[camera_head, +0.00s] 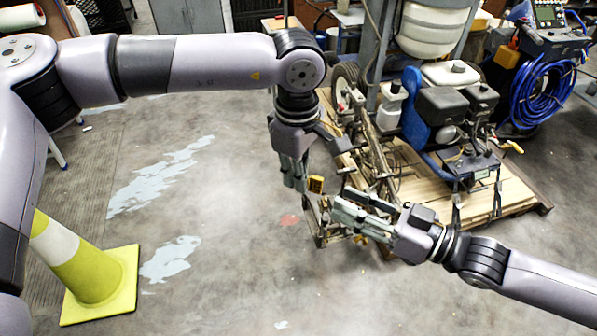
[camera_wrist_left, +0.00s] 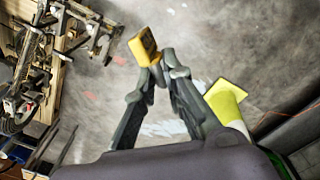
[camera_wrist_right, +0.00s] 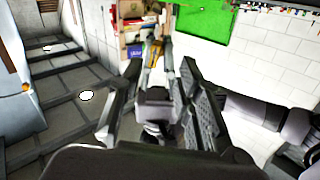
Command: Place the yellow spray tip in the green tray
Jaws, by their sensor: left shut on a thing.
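The yellow spray tip (camera_head: 316,183) is a small yellow block at the end of my left gripper (camera_head: 303,183). In the left wrist view the spray tip (camera_wrist_left: 143,47) is pinched at the fingertips of my left gripper (camera_wrist_left: 160,65), which is shut on it and holds it above the floor. My right gripper (camera_head: 340,206) is just right of and below the tip, beside the front of the line striper. In the right wrist view my right gripper's fingers (camera_wrist_right: 160,68) are spread apart. I cannot make out a green tray in any view.
The line striper (camera_head: 440,115), with its engine and hoses, stands on a wooden pallet (camera_head: 515,195) at the right. A yellow and white cone (camera_head: 85,265) stands at lower left. A blue hose coil (camera_head: 540,95) hangs at far right. The floor at centre left is clear.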

